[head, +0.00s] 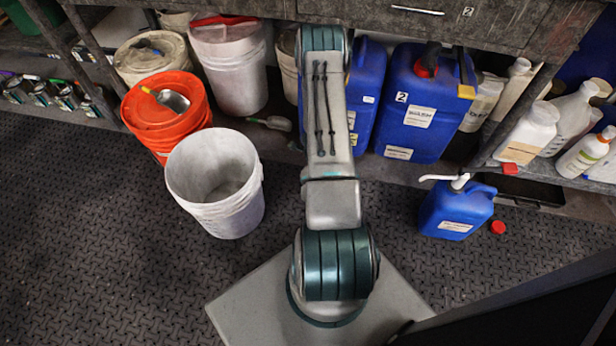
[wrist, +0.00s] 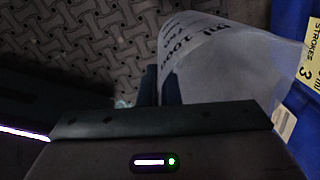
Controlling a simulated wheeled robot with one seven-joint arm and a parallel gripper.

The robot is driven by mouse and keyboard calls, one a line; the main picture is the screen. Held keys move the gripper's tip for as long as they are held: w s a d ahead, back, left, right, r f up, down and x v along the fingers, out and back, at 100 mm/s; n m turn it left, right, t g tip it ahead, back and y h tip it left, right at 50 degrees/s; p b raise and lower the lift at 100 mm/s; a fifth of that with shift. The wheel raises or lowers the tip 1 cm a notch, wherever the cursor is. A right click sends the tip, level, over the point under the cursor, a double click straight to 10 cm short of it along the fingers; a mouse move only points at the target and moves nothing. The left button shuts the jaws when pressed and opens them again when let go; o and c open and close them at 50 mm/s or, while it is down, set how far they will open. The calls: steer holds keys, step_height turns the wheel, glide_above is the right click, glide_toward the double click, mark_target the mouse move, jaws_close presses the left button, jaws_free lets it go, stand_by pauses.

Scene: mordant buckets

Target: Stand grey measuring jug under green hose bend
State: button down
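In the wrist view a pale grey, translucent vessel (wrist: 225,65) with dark printed lettering fits the grey measuring jug; the print is blurred and cut off. My gripper (wrist: 161,84) shows two dark fingers close together at the vessel's left edge. They look shut on its wall, one on each side, with the rest of the vessel to their right. In the head view my arm runs forward under the worktop, and my gripper and the jug are hidden there. I cannot make out a green hose bend in either view.
Blue canisters (head: 424,105) stand under the worktop, one close right of the vessel in the wrist view (wrist: 290,95). An open white bucket (head: 217,185) and an orange bucket (head: 165,110) stand left of my arm. A small blue pump canister (head: 455,212) stands right. Patterned floor is clear at left.

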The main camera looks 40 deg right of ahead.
steer(key=w+f, duration=0.2)
steer(key=w, duration=0.2)
steer(key=shift+w+d+f+b, duration=0.1)
steer(key=shift+w+f+b, duration=0.25)
steer(key=shift+f+b, duration=1)
steer(key=shift+f, duration=1.05)
steer(key=shift+f, duration=0.25)
steer(key=c, duration=1.6)
jaws_free()
steer(key=shift+r, duration=0.1)
steer(key=shift+c, duration=0.2)
steer(key=shift+r, duration=0.1)
